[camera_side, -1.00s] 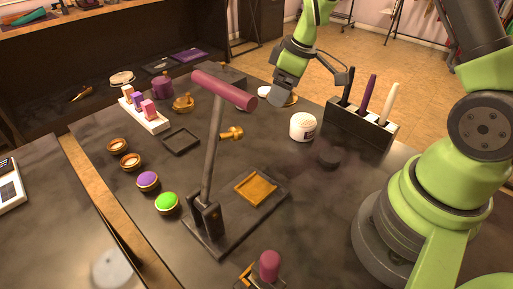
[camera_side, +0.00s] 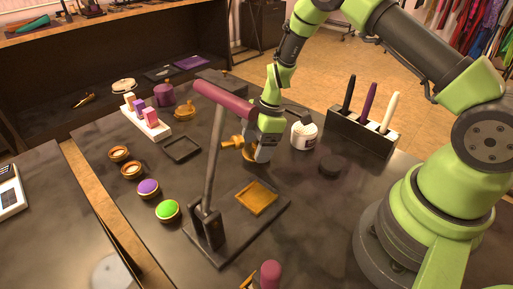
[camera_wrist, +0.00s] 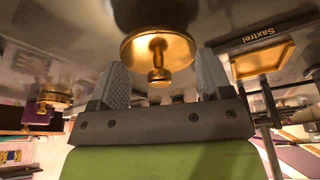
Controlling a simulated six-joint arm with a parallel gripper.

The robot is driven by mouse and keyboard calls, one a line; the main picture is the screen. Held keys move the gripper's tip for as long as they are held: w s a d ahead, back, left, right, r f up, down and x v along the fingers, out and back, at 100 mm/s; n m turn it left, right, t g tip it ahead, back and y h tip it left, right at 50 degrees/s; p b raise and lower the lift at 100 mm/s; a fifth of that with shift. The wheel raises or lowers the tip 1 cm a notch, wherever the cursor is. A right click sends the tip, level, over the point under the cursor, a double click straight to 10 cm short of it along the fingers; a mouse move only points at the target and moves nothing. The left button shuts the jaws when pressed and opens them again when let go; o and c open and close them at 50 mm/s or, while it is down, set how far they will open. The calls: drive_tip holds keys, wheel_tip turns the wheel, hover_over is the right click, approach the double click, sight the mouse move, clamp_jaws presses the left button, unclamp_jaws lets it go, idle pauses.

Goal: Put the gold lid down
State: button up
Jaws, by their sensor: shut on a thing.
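The gold lid (camera_wrist: 176,50) shows in the wrist view as a round disc with a small knob facing my camera. My gripper (camera_wrist: 163,72) has one finger on each side of the knob and is shut on the lid. In the side view my gripper (camera_side: 257,148) points down behind the slanted post, left of the white jar. I cannot tell whether the lid touches the table.
The white jar (camera_side: 304,135) and a dark puck (camera_side: 329,165) are to the right.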

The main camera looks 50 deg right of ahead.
drive_tip(key=shift+f, duration=0.75)
drive_tip(key=o, duration=0.9)
drive_tip(key=shift+f, duration=0.1)
